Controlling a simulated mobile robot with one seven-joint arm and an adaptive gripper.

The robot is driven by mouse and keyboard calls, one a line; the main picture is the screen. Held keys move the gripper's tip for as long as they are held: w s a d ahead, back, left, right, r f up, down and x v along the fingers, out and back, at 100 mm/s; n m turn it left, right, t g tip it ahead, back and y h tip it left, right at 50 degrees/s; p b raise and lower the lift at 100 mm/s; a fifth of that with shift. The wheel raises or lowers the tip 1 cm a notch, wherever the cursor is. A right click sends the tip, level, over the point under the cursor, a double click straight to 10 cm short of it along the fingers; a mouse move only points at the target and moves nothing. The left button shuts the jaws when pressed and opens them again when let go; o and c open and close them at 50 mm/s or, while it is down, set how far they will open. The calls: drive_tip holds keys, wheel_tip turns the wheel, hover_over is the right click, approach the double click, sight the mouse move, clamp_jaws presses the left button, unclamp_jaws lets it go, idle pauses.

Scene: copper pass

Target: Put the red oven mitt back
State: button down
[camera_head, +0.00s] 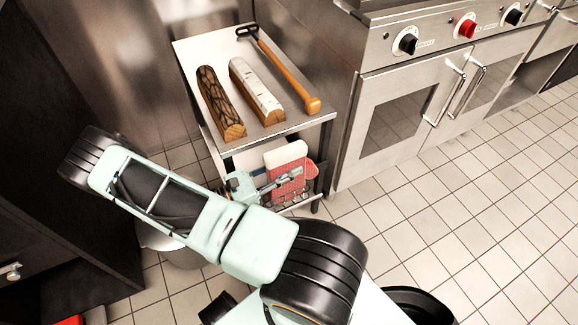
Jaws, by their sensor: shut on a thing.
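The red oven mitt (296,182) has a pale cuff (286,153) and is at the lower level of a small metal side table. My gripper (282,180) reaches in from the left and is shut on the mitt. The mitt stands roughly upright, just above or in a dark wire rack (297,196) under the tabletop. I cannot tell whether the mitt touches the rack. My arm hides the left part of the lower level.
The metal table's top (205,50) carries a dark log (219,104), a pale birch log (256,88) and a wooden-handled tool (285,73). A steel oven (400,110) stands close on the right. Tiled floor (480,220) at right is clear.

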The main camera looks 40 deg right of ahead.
sight(267, 180)
drive_tip(key=shift+f+b, duration=0.4)
drive_tip(key=shift+f, duration=0.1)
drive_tip(key=c, duration=1.5)
unclamp_jaws()
drive_tip(key=shift+c, duration=0.2)
drive_tip(key=shift+a, duration=0.1)
drive_tip(key=v, duration=1.1)
drive_tip(key=shift+w+a, duration=0.15)
drive_tip(key=shift+a, duration=0.25)
